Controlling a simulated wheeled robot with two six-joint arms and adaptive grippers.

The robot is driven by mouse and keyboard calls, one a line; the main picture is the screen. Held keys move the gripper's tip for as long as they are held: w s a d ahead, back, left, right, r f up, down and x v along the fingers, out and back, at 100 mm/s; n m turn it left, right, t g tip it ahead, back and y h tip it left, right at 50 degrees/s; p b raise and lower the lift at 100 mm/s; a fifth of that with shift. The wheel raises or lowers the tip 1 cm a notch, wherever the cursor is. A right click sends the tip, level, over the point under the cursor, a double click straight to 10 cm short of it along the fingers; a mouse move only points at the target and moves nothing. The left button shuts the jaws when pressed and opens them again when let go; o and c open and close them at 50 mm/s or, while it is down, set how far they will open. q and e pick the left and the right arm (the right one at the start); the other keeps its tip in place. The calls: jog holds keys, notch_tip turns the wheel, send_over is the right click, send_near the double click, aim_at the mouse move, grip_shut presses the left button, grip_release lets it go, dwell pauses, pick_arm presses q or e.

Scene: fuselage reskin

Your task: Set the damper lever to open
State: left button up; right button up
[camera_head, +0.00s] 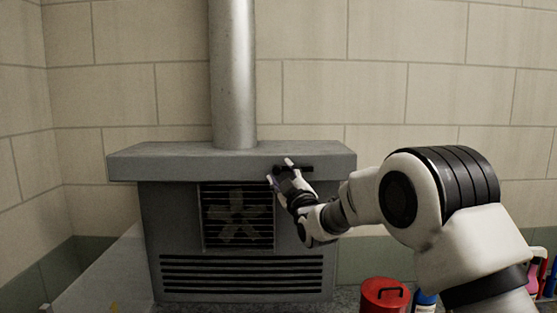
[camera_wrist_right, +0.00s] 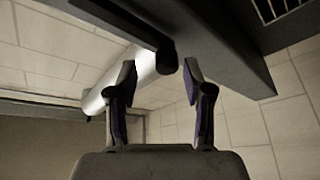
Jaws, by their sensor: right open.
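The damper lever (camera_head: 302,168) is a short black bar on the front of the grey hood's top slab (camera_head: 180,163), lying about level in the head view. My right gripper (camera_head: 280,173) is at the lever's left part, its fingers spread above and below it. In the right wrist view the dark lever (camera_wrist_right: 150,37) comes in from the upper left, and its rounded end shows near the gap between the open fingertips (camera_wrist_right: 160,70). I cannot tell whether a finger touches it. No open or shut marking is readable. My left gripper is not in view.
A metal pipe (camera_head: 233,75) rises from the slab to the top of the view. Below are a fan grille (camera_head: 237,217) and a slotted vent (camera_head: 240,274). A red can (camera_head: 383,296) and several coloured items stand at the lower right. A tiled wall is behind.

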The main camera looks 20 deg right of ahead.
aim_at(277, 174)
jog(key=w, duration=0.3)
jog(key=shift+w+a+p, duration=0.15)
jog(key=shift+a+p, duration=0.2)
jog(key=shift+p, duration=0.05)
jog(key=shift+w, duration=0.15)
jog(key=shift+s+d+r, duration=0.1)
jog(key=shift+s, duration=0.25)
jog(key=shift+c, duration=0.3)
jog(key=shift+s, duration=0.15)
grip_shut()
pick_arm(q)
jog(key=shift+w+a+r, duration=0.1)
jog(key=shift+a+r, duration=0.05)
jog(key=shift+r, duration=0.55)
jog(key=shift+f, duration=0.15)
